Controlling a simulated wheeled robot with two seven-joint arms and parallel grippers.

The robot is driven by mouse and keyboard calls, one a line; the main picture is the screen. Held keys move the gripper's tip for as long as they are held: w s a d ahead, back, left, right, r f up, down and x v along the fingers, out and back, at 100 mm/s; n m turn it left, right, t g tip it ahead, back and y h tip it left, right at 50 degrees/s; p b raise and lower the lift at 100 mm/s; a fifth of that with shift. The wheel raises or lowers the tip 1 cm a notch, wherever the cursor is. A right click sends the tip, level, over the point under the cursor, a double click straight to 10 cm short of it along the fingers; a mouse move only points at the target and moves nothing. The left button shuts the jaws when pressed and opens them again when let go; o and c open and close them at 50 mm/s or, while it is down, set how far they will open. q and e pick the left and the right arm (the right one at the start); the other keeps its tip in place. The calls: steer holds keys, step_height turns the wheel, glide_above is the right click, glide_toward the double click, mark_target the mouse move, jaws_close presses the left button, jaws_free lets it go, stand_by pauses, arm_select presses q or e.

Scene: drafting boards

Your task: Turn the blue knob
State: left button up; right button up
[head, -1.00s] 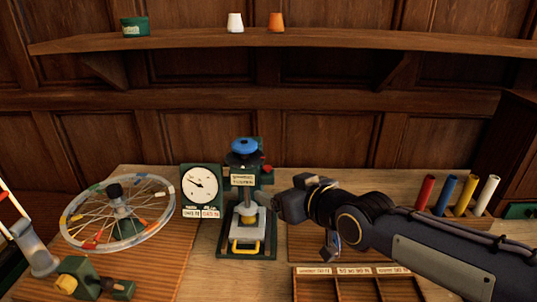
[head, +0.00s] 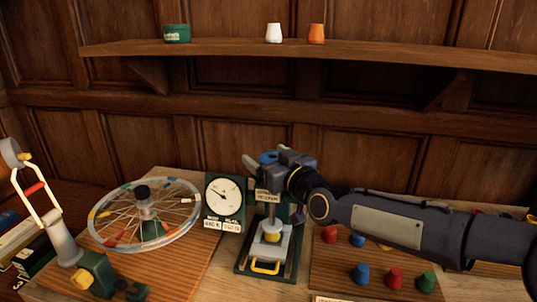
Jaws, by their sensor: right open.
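The blue knob (head: 267,158) sits on top of a small green and grey press (head: 272,234) with a label plate and a yellow handle at its base. My right gripper (head: 268,161) is at the knob's height, with its open fingers beside the knob on its left and right. It hides part of the knob, and I cannot tell whether the fingers touch it. My left gripper is not in view.
A dial gauge (head: 225,197) stands close left of the press. A spoked wheel (head: 146,213) and a grey stand (head: 62,243) are further left. Several coloured pegs, one red (head: 394,277), are at the lower right under my arm. A shelf (head: 300,50) runs above.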

steer(key=shift+c, duration=0.4)
steer(key=c, duration=0.9)
steer(key=shift+a, duration=0.1)
steer(key=shift+r+m+t+h+p, duration=0.15)
steer(key=shift+m+t+h+p, duration=0.35)
steer(key=shift+m+h+p, duration=0.3)
steer(key=m+h+p, duration=0.1)
steer(key=m+t+h+p, duration=0.1)
steer(key=h+p, duration=0.1)
steer(key=m+h+p, duration=0.1)
steer(key=h+p, duration=0.1)
steer(key=shift+w+d+t, duration=0.1)
steer(key=shift+d+t, duration=0.2)
steer(key=shift+t, duration=0.1)
steer(key=shift+d+m+h+p, duration=0.25)
steer(key=shift+m+h+p, duration=0.8)
steer(key=shift+h, duration=0.65)
steer(key=shift+f, duration=0.2)
